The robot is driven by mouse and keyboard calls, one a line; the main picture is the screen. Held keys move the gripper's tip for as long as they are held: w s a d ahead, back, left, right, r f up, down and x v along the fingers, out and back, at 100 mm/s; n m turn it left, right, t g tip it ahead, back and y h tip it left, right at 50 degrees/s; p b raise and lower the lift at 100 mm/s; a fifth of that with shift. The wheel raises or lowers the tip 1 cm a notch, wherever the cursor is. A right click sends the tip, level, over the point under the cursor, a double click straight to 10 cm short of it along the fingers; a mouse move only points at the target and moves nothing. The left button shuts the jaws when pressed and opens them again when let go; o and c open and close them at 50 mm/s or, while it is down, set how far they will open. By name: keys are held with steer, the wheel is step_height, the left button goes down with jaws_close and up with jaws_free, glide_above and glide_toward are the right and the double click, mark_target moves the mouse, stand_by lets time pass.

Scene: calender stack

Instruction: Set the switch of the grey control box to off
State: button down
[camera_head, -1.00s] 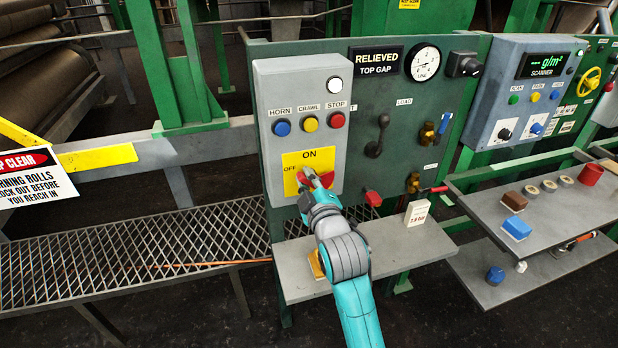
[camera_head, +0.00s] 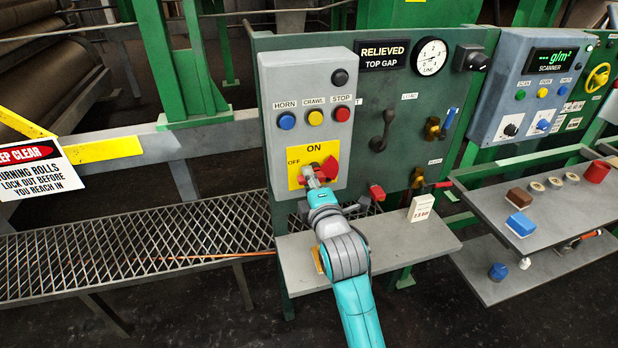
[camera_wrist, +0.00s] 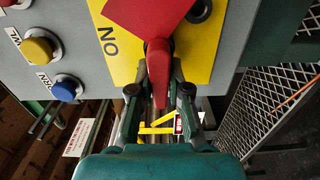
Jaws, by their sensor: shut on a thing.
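The grey control box (camera_head: 270,170) stands on the green panel, with a dark lamp (camera_head: 340,78) at its top. Its switch is a red handle (camera_head: 331,168) on a yellow plate (camera_head: 293,182) marked ON above and OFF at the left. In the wrist view the red handle (camera_wrist: 157,65) has its narrow lever between my fingers, and the word ON lies to the picture's left. The lever points towards the OFF side. My gripper (camera_head: 313,183) is shut on the lever. The OFF mark is out of the wrist view.
Blue, yellow and red buttons (camera_head: 315,117) sit above the switch. A grey shelf (camera_head: 420,240) under the panel holds a white card block (camera_head: 421,208). A red-tipped lever (camera_head: 377,192) is close at the right. Mesh walkway (camera_head: 130,245) lies at the left.

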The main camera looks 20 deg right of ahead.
steer(key=shift+f, duration=0.1)
stand_by(0.3)
steer(key=c, duration=1.1)
jaws_free()
steer(key=s, duration=1.2)
